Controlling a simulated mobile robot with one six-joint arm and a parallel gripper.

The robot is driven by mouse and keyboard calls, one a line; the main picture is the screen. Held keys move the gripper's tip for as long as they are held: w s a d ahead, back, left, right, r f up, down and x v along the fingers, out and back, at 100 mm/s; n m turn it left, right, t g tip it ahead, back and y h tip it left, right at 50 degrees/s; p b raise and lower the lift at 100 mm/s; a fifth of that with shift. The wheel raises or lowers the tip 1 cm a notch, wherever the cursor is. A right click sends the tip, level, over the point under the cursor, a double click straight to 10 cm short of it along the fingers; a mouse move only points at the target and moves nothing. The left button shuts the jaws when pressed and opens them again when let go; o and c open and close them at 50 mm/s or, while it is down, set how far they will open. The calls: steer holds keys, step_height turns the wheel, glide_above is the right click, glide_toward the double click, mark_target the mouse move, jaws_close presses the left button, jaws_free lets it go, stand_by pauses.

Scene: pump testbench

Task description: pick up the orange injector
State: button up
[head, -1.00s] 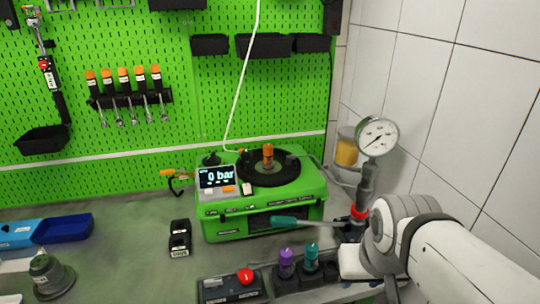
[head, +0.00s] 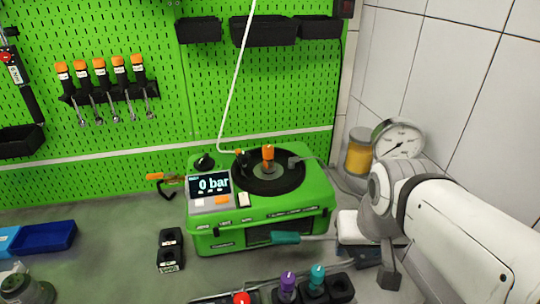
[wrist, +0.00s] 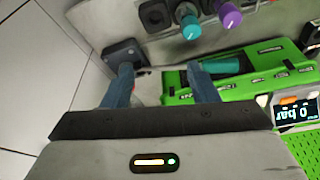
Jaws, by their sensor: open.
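The orange injector (head: 268,153) stands upright in the middle of the round black plate on top of the green test bench (head: 315,205) in the head view. Its lower part sits in the plate. It is not seen in the wrist view. My gripper (wrist: 160,68) is open, with two blue-grey fingers apart and nothing held between them. In the wrist view it is over the grey worktop beside the bench's front. In the head view my arm is right of the bench, apart from the injector.
Purple (head: 287,284) and teal (head: 318,277) injectors stand in a black holder in front of the bench; its right slot (head: 340,288) is empty. A teal handle (head: 286,237) sticks out at the bench's front. A pressure gauge (head: 399,139) stands behind my arm, near the tiled wall.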

steer(key=shift+o, duration=0.2)
steer(key=w+a+r, duration=0.3)
steer(key=w, duration=0.7)
steer(key=shift+w+r+b, duration=0.35)
steer(key=shift+w+b, duration=0.05)
steer(key=shift+b, duration=0.05)
steer(key=m+b, duration=0.1)
steer(key=b, duration=0.1)
glide_above(269, 154)
steer(key=shift+s+f+t+h, duration=0.2)
steer(key=shift+t+h, duration=0.1)
steer(key=shift+t, duration=0.1)
steer(key=shift+w+a+f, duration=0.15)
steer(key=shift+w+a, duration=0.1)
steer(key=shift+w+f+p, duration=0.15)
steer(key=shift+f+p, duration=0.2)
steer(key=p+x, duration=0.1)
steer(key=x, duration=0.5)
steer(key=shift+f+p, duration=0.4)
steer(key=shift+c, duration=0.4)
jaws_close()
